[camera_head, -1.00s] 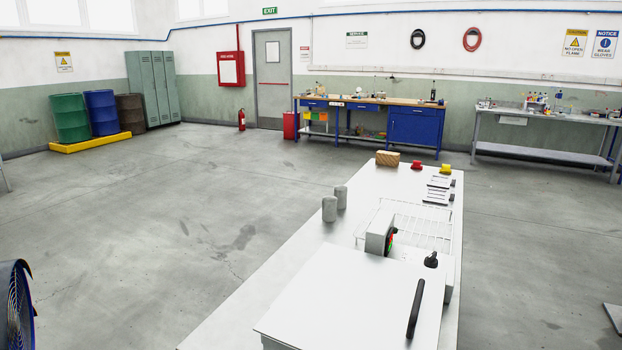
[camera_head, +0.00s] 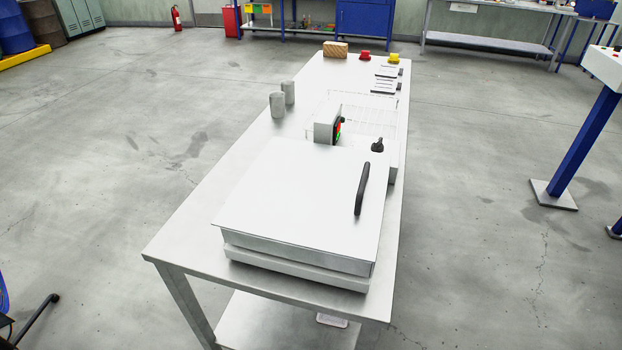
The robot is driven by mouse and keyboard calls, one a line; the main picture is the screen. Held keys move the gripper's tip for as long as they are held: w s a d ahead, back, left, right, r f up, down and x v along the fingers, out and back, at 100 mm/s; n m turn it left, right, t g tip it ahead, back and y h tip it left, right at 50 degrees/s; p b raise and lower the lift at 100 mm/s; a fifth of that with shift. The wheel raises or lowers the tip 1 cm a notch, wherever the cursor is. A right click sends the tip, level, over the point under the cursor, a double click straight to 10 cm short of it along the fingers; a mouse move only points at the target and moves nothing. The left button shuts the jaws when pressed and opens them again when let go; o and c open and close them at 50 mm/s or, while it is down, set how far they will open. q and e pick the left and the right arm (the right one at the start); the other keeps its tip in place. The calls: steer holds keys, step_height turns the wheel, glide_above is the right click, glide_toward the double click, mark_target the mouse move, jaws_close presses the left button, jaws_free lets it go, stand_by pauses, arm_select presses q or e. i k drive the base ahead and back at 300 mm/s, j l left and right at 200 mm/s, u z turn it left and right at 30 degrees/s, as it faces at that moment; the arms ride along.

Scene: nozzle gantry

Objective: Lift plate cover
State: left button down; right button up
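The plate cover (camera_head: 300,196) is a flat white lid on a low box-shaped unit (camera_head: 295,276) near the front of a long white table (camera_head: 185,237). It lies flat and looks closed. A black bar handle (camera_head: 362,189) runs along its right side. A grey control box (camera_head: 327,127) with red and green buttons stands behind the cover, with a black knob (camera_head: 377,145) to its right. Neither of my grippers is in the head view.
Two grey cylinders (camera_head: 277,105) stand on the table's left side. A wire rack (camera_head: 372,112), a wooden block (camera_head: 335,49), and red (camera_head: 365,56) and yellow (camera_head: 394,58) pieces lie farther back. A blue post (camera_head: 582,145) stands at right.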

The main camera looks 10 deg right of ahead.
mark_target(320, 205)
steer(key=k+j, duration=0.15)
steer(key=j, duration=0.2)
steer(key=k+j, duration=0.2)
steer(key=j, duration=0.2)
steer(key=k+j+u, duration=0.1)
steer(key=j, duration=0.25)
steer(key=k+j, duration=0.2)
steer(key=j, duration=0.2)
steer(key=k+j, duration=0.2)
steer(key=j, duration=0.2)
steer(key=u, duration=0.05)
